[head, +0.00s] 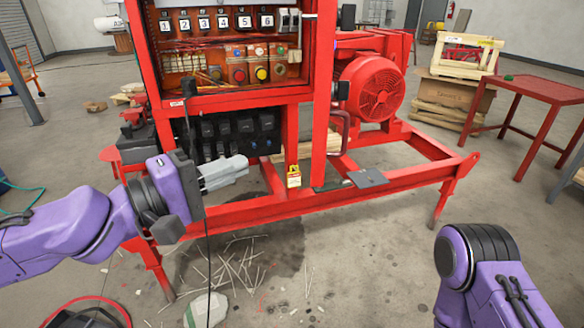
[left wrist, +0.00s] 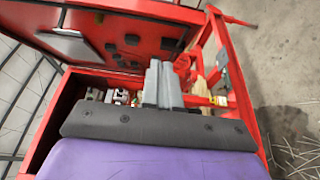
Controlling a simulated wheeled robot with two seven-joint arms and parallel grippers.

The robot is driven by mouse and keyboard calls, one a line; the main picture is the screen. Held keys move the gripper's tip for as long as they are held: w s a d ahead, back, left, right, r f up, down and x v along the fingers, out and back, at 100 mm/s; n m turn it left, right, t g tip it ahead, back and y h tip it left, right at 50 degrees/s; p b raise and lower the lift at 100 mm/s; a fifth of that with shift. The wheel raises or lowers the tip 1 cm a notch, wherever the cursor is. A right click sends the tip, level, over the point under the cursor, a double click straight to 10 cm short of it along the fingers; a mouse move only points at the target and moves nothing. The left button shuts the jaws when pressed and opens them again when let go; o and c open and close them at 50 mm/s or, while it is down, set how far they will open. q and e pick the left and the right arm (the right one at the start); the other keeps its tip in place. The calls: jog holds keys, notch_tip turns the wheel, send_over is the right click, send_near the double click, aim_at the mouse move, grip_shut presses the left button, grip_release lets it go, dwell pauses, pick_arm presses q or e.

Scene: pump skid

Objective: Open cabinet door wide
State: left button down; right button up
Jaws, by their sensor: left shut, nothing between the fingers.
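The red cabinet (head: 235,95) stands open at the front in the head view, showing its numbered switches and coloured knobs. Its red door (head: 322,85) shows nearly edge-on at the right side of the opening, swung outward, with a dark curved handle (head: 345,132) on its right. My left gripper (head: 243,166) is shut and empty, below the opening, left of the door and apart from it. In the left wrist view its grey fingers (left wrist: 163,84) are together; a red panel (left wrist: 105,35) with dark patches lies beyond them. My right gripper is out of frame; only its arm shows.
A red skid frame (head: 400,180) runs below, carrying a red motor (head: 376,92) behind the door. A yellow padlock (head: 293,176) hangs under the cabinet. A red table (head: 535,90) stands at right. Thin sticks (head: 235,268) litter the floor in front.

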pick_arm(q)
jog(key=w+d+b, duration=0.1)
jog(key=w+d, duration=0.3)
jog(key=d, duration=0.5)
jog(key=shift+d, duration=0.25)
jog(key=shift+d, duration=0.1)
